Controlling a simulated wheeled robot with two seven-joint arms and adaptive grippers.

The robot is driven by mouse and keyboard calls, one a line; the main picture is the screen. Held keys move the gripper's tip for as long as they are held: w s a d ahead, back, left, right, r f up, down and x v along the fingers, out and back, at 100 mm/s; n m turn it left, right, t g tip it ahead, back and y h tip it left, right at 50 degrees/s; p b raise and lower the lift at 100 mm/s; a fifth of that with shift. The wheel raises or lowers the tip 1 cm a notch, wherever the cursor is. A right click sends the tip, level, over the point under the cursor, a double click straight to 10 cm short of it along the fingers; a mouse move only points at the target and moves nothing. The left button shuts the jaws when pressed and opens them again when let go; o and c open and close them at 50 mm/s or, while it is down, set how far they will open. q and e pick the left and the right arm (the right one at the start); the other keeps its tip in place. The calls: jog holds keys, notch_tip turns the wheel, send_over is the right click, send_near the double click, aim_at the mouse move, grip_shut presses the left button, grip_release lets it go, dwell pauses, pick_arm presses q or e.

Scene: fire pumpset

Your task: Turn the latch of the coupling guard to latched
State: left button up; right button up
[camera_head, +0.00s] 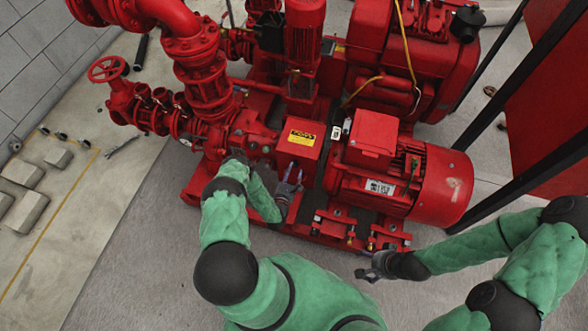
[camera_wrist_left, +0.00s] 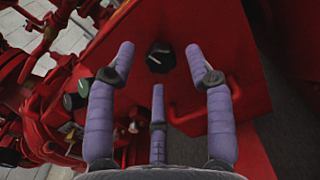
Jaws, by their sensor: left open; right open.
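The coupling guard (camera_head: 301,138) is a red box with a yellow warning label, between the pump and the red motor. My left gripper (camera_head: 294,173) is at its front side, open, with purple fingers. In the left wrist view the open fingers (camera_wrist_left: 165,72) face a red panel with a round black knob (camera_wrist_left: 160,56) bearing a pale pointer line; this looks like the latch. The knob lies between and beyond the two upper fingertips, with no finger visibly touching it. A red bar handle (camera_wrist_left: 190,112) sits below it. My right gripper (camera_head: 366,272) is open and empty over the floor.
The red motor (camera_head: 437,183) stands right of the guard, and red pump pipes (camera_head: 205,85) to the left. Dark round parts (camera_wrist_left: 76,95) sit left of the fingers in the wrist view. A black frame (camera_head: 500,105) is at the right. Floor in front is clear.

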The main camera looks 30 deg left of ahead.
aim_at(295, 164)
pick_arm(q)
jog(key=shift+x, duration=1.15)
grip_shut()
